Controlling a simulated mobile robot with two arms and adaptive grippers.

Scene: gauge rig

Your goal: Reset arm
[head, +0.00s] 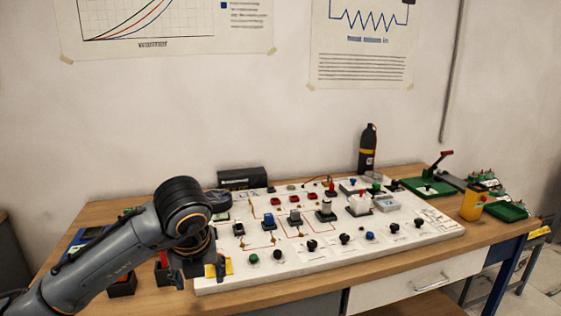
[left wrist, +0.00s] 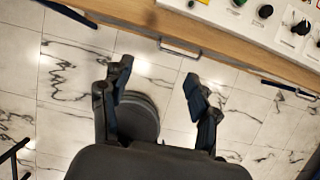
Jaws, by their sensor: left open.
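My left arm comes in from the lower left of the head view, bent at a dark round joint. My left gripper (head: 202,278) hangs at the front left of the white panel board (head: 330,262), and its fingers are partly hard to make out against the dark items there. In the left wrist view the left gripper (left wrist: 160,95) has its two fingers wide apart, with nothing between them. Below it lie the marble-pattern floor and the table's front edge. My right gripper is in neither view.
The wooden table (head: 440,252) carries the board with several knobs and switches. A dark bottle (head: 368,150) stands behind it. A yellow box (head: 474,203) and a green tray with a red-handled lever (head: 430,186) are at the right. A drawer (head: 420,282) is below the tabletop.

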